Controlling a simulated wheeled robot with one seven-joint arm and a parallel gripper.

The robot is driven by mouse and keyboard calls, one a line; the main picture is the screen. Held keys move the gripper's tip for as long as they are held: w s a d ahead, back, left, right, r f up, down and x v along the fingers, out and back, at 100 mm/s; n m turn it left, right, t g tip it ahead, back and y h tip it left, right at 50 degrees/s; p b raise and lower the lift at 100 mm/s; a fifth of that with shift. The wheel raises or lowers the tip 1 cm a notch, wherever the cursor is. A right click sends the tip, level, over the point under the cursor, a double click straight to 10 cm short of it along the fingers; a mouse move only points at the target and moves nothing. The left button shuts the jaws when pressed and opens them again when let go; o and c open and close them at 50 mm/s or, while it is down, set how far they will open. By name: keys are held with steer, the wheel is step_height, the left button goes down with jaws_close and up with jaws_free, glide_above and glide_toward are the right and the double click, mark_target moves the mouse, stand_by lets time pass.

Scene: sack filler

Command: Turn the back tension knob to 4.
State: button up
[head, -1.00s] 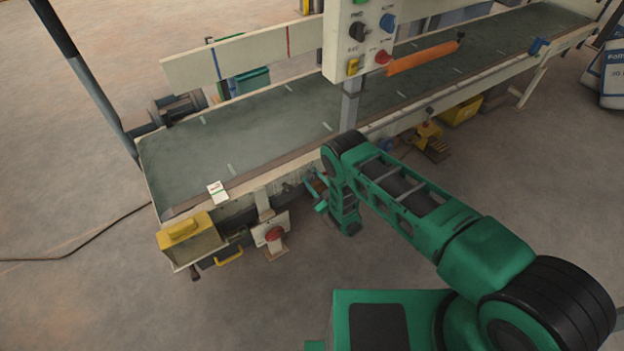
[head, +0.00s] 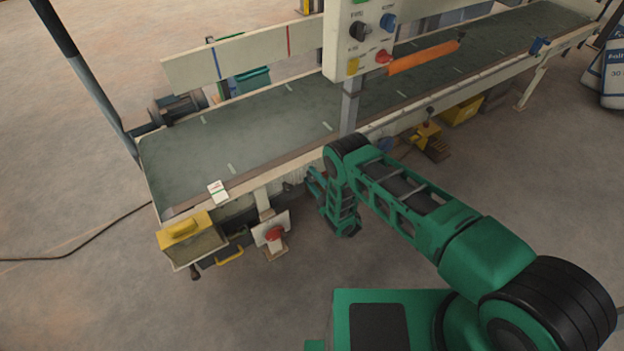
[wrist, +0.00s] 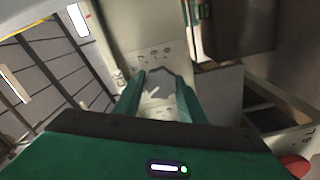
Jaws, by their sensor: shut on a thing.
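A pale, pointed knob (wrist: 160,102) shows between the fingers in the wrist view, in front of a light plate (wrist: 150,62) with small printed marks. The marks are too small and blurred for me to read the setting. My gripper (wrist: 158,80) is shut on this knob, one green finger on each side. In the head view my gripper (head: 316,184) is at the near side of the conveyor, below its belt edge. The knob is hidden there by the frame and my arm.
The conveyor belt (head: 260,125) runs above and behind my gripper. A red button (head: 274,233) and a yellow-topped box (head: 188,240) are to its left. A yellow foot pedal (head: 428,134) is to the right. The near floor is clear.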

steer(key=shift+s+a, duration=0.1)
steer(key=shift+a, duration=0.1)
stand_by(0.3)
steer(key=o, duration=1)
steer(key=shift+f, duration=0.1)
steer(key=shift+o, duration=0.2)
steer(key=shift+d, duration=0.1)
steer(key=shift+s+d, duration=0.25)
steer(key=shift+d, duration=0.05)
steer(key=v, duration=1)
